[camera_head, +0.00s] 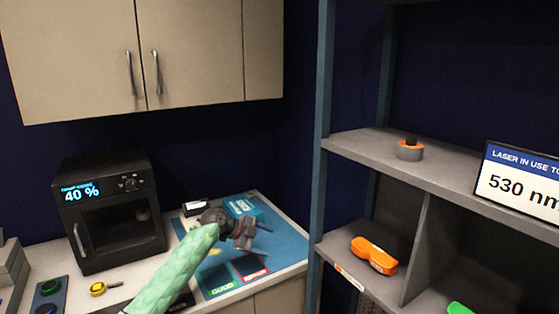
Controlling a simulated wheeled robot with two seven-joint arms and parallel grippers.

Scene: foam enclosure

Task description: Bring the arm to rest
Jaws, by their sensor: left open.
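My left arm, in a green padded sleeve, comes in from the bottom of the head view. My left gripper (248,232) is at its end, above the blue mat (280,246) on the counter. Its jaws point right and are open, and I see nothing held between them. The gripper is small in view and partly covers the mat behind it. My right gripper does not show.
A black oven-like box (108,212) reading 40 % stands on the counter, left of my arm. A grey shelf unit (410,170) stands at right, with orange goggles (374,255) and a round grey-orange item (410,149). Cabinets (200,50) hang above.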

